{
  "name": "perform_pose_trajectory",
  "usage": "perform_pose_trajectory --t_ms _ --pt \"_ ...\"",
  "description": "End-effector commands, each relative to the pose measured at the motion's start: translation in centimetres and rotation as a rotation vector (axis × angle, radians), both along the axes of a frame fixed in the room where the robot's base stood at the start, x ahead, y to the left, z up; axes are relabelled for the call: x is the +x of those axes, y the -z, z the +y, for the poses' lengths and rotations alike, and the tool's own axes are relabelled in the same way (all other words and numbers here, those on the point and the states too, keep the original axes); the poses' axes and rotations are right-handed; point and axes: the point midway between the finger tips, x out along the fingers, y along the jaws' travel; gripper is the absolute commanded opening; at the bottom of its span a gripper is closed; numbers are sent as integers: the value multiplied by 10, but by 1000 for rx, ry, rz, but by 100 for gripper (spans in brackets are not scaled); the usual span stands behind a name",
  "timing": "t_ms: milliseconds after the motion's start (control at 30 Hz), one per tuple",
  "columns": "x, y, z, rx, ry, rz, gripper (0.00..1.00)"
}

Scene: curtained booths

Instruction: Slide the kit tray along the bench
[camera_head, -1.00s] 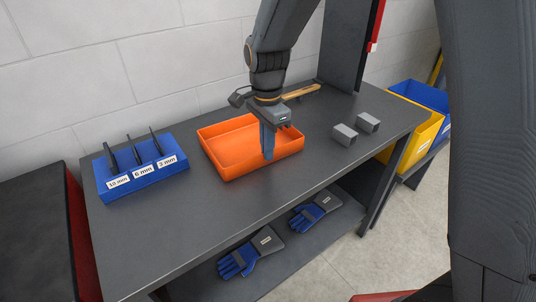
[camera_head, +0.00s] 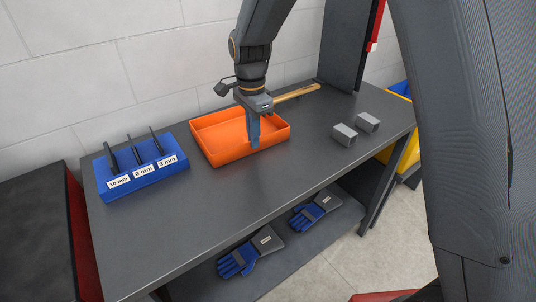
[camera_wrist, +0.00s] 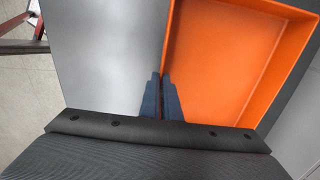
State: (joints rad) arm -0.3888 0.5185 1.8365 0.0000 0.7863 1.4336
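The kit tray is an open, empty orange tray (camera_head: 230,154) lying flat on the dark grey bench (camera_head: 230,195). My gripper (camera_head: 254,143) reaches down at the tray's front wall, right of that wall's middle. In the wrist view my gripper's two blue-grey fingers (camera_wrist: 161,80) stand close together, one on each side of the tray wall, and look shut on it. The tray floor (camera_wrist: 220,60) shows on the right there and bare bench (camera_wrist: 110,45) on the left. The finger tips are partly hidden by the wall.
A blue holder (camera_head: 145,180) with tools labelled 10 mm, 6 mm and 3 mm stands just left of the tray, with a narrow gap. Two grey blocks (camera_head: 344,135) (camera_head: 368,122) sit right. A wooden-handled tool (camera_head: 297,93) lies behind. The bench front is clear.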

Motion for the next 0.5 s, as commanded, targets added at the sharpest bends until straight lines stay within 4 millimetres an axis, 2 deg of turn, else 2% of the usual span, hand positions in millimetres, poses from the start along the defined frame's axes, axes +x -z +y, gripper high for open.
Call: perform_pose_trajectory --t_ms 500 --pt "27 0 19 1 1 -1 0"
